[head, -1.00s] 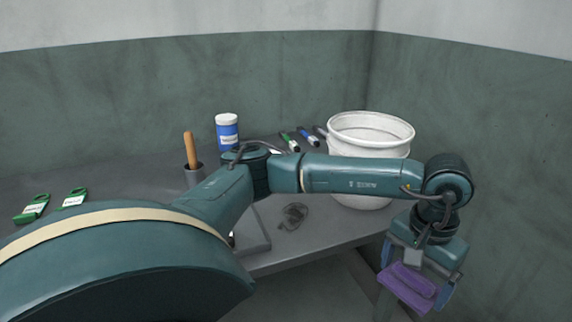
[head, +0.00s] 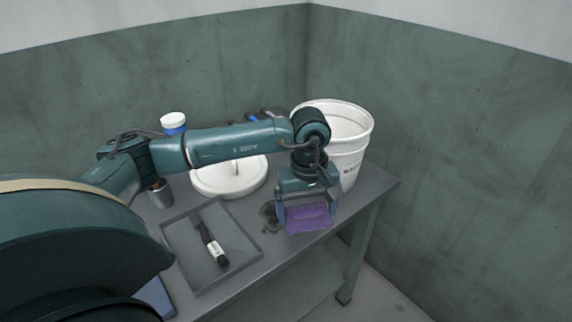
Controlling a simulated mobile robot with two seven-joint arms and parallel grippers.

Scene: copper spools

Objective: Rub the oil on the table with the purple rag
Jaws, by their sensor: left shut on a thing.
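The purple rag (head: 308,221) is folded and held between the fingers of my left gripper (head: 306,212), low over the front right part of the grey table (head: 378,190). I cannot tell whether the rag touches the tabletop. The dark oil patch (head: 269,216) shows on the table just left of the gripper. Its right part may be hidden behind the gripper. My right gripper is not in view.
A white bucket (head: 352,155) stands right behind the gripper. A round white lid (head: 226,178) lies behind a grey tray (head: 257,248) holding a black and white marker (head: 213,246). A metal cup (head: 159,194) and a blue jar (head: 174,124) stand to the left. The table's front edge is close.

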